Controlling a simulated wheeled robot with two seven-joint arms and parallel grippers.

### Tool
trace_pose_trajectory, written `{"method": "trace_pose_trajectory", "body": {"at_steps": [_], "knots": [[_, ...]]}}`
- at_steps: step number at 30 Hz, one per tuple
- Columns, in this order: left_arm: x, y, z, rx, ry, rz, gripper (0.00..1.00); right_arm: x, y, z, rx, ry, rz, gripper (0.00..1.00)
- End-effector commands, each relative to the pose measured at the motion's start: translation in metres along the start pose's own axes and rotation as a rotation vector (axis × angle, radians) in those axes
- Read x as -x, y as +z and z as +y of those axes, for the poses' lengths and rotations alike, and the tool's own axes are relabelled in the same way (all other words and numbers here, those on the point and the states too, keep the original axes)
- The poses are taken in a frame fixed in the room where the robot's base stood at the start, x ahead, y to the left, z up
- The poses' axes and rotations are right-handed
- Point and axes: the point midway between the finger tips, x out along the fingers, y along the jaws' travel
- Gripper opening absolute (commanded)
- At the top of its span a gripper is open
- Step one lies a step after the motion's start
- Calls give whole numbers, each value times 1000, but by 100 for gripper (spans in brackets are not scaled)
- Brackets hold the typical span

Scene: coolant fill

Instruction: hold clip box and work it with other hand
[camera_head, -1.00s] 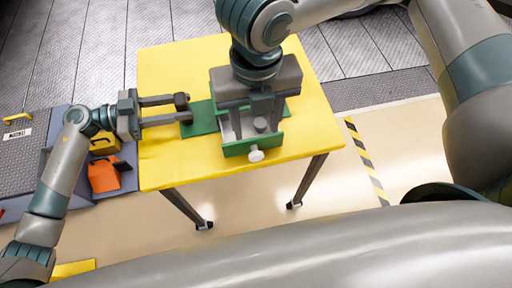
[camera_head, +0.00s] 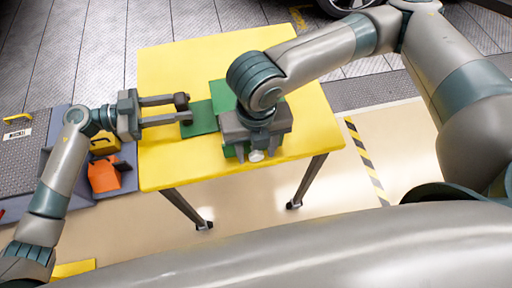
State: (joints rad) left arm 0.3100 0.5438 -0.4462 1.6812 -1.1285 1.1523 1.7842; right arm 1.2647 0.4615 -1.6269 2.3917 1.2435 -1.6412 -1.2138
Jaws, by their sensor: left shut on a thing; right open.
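The green clip box (camera_head: 219,92) stands on the yellow table (camera_head: 180,65). Its drawer-like front with a white knob (camera_head: 256,155) faces the near edge. A flat green plate (camera_head: 200,118) sticks out from the box's left side. My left gripper (camera_head: 186,109) is shut on this plate at its left end. My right gripper (camera_head: 250,150) is over the front of the box, pointing down, with its open fingers around the knob area. The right hand and arm hide most of the box, and I cannot tell whether the fingers touch the knob.
An orange container (camera_head: 104,174) and a yellow case (camera_head: 104,142) sit in a grey tray left of the table. The table's left back and right side are bare. Black-and-yellow tape (camera_head: 367,163) marks the floor at right.

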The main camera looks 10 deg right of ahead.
Motion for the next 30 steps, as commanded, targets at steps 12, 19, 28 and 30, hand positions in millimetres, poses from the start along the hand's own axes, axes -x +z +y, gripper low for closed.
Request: {"method": "trace_pose_trajectory", "body": {"at_steps": [12, 19, 28, 30], "knots": [[0, 0, 0, 0, 0, 1, 16, -1, 0, 0, 0, 1, 0, 13], [0, 0, 0, -1, 0, 1, 16, 0, 3, 0, -1, 0, -1, 0], [0, -1, 0, -1, 1, 1, 16, 0, 55, 1, -6, 0, -2, 0], [0, 0, 0, -1, 1, 1, 16, 0, 68, 1, -5, 1, -2, 0]]}}
